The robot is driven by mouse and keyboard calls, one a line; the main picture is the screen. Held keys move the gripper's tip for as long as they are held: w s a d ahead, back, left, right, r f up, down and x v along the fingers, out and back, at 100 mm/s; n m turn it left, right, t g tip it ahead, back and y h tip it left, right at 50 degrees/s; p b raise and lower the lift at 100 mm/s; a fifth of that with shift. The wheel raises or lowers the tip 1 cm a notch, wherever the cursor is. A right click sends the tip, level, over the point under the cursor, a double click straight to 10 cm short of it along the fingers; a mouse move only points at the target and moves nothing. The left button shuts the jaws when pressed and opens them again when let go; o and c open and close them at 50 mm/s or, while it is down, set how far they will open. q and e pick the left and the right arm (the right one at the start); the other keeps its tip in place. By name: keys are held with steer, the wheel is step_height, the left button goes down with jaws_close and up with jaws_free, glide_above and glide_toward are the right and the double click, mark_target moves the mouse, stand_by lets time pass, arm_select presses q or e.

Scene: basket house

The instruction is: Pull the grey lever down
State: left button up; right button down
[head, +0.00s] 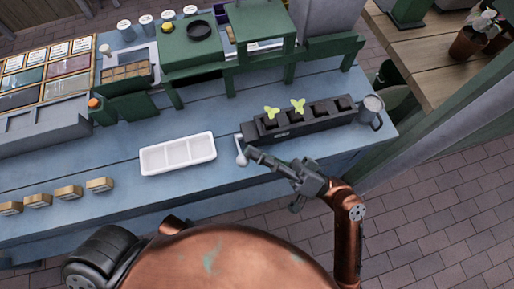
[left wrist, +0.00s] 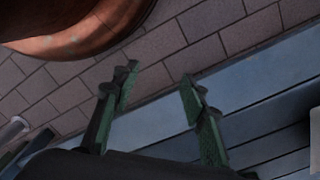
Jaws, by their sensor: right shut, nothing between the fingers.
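The grey lever (head: 241,154) is on the left end of a dark planter-like box (head: 300,122) on the blue bench. Its rounded end points toward the bench's front edge. My right gripper (head: 252,154) is shut and empty, with its tips close to the right side of the lever. I cannot tell whether they touch it. My left gripper (left wrist: 158,84) shows in the left wrist view, open and empty, above the paved floor and the bench edge. It is not visible in the head view.
A white three-part tray (head: 178,153) lies left of the lever. A metal mug (head: 371,108) stands at the box's right end. A green stand (head: 255,50) is behind. Several small wooden blocks (head: 99,185) line the front left. Bare bench lies around the tray.

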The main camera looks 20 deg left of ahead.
steer(key=shift+f, duration=0.1)
steer(key=shift+d, duration=0.15)
stand_by(0.5)
steer(key=v, duration=1.1)
steer(key=shift+d+f, duration=0.2)
steer(key=shift+d, duration=0.15)
